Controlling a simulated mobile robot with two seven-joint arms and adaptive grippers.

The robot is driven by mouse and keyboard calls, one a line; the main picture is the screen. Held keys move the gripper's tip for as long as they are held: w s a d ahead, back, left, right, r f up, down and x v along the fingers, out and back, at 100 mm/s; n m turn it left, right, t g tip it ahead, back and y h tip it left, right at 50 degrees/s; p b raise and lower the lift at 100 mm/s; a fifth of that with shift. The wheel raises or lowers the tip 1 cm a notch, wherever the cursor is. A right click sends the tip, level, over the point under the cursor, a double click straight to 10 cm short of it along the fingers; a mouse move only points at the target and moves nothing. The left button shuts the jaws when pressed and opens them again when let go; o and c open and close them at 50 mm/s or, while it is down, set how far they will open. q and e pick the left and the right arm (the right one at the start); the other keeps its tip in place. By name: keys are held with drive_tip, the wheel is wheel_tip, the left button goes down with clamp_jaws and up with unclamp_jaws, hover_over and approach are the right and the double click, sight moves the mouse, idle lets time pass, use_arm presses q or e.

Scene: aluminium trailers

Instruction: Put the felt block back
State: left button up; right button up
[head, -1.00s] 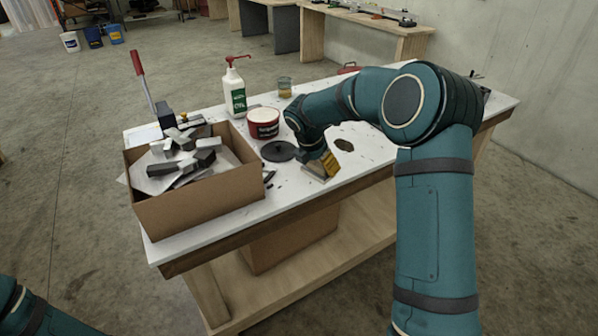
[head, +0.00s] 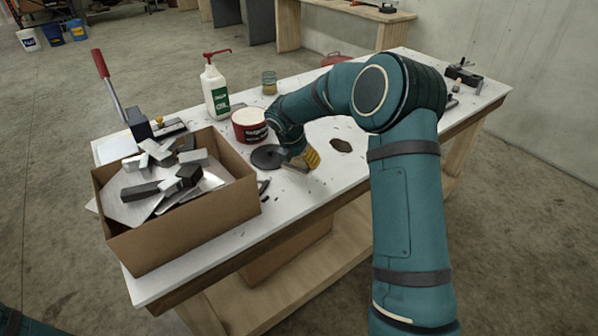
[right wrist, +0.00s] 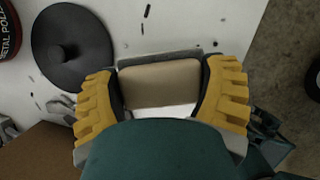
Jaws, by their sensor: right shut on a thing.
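The felt block (right wrist: 160,83), beige with a grey layer along its far edge, is between the yellow fingers of my right gripper (right wrist: 162,95) in the right wrist view. The gripper is shut on it. In the head view, my right gripper (head: 303,161) is low over the white workbench top (head: 318,190), just right of the black round lid (head: 266,157). The block is small and partly hidden there; I cannot tell whether it touches the bench. My left gripper is out of view.
A cardboard box (head: 185,235) of metal offcuts stands at the bench's left end. A red polish tin (head: 249,124), a white pump bottle (head: 215,92) and a glass jar (head: 269,83) stand behind the lid. A dark stain (head: 341,146) lies right of the gripper. The bench's front edge is close.

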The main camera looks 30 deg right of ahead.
sight(299, 167)
drive_tip(key=shift+f+b, duration=0.55)
drive_tip(key=shift+f, duration=1.6)
drive_tip(key=shift+f, duration=0.15)
drive_tip(key=o, duration=1.1)
drive_tip(key=shift+a+r, duration=0.1)
drive_tip(key=shift+r, duration=0.5)
drive_tip(key=p+v, duration=0.2)
drive_tip(key=v, duration=0.9)
drive_tip(key=shift+p, duration=0.3)
